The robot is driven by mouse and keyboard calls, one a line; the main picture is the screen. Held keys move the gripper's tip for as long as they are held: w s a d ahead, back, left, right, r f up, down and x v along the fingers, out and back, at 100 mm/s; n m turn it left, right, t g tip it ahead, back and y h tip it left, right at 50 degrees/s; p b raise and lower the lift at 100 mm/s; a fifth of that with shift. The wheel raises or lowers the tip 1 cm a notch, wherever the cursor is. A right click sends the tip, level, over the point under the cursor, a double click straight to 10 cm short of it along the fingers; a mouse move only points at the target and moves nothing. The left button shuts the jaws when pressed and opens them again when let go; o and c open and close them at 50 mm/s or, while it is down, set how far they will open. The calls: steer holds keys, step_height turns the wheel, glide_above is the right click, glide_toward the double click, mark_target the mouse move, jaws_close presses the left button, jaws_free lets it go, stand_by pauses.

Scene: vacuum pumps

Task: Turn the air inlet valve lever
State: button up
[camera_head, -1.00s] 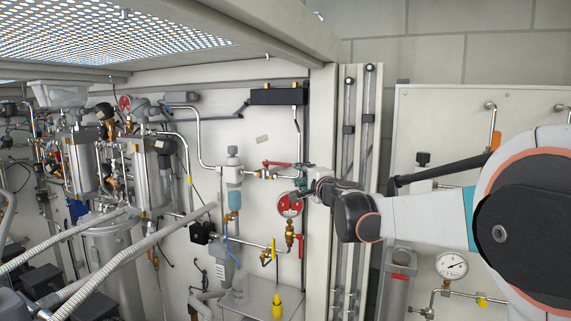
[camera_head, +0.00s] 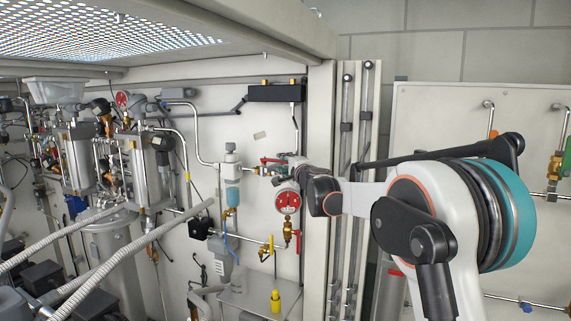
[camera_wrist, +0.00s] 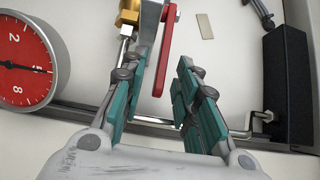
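The red valve lever (camera_wrist: 165,48) shows in the wrist view, running down from the top edge. Its lower end lies between the two teal-padded fingers of my gripper (camera_wrist: 168,62). The fingers are open, with a clear gap between the lever and the right finger; the lever is nearer the left one, and I cannot tell whether they touch. In the head view the lever (camera_head: 270,160) sits on the pipe at the wall panel, with my gripper (camera_head: 291,164) at its right end. The gripper partly hides the lever's right end and the valve there.
A round red gauge (camera_head: 287,203) hangs just below my gripper; it also shows at the left of the wrist view (camera_wrist: 22,66). A black box (camera_head: 277,93) is above, and a blue-white filter (camera_head: 232,185) is left. Vertical rails (camera_head: 355,135) stand close on the right.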

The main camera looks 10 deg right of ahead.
jaws_close()
steer(key=shift+s+a+m+h+b, duration=0.45)
steer(key=shift+a+m+h, duration=0.25)
steer(key=shift+h, duration=0.4)
steer(key=shift+s+a+m+h+b, duration=0.2)
steer(key=shift+m+h, duration=0.2)
steer(key=shift+h, duration=0.2)
steer(key=shift+s+a+m+h+b, duration=0.15)
steer(key=shift+m+h, duration=0.25)
steer(key=shift+h, duration=0.2)
jaws_free()
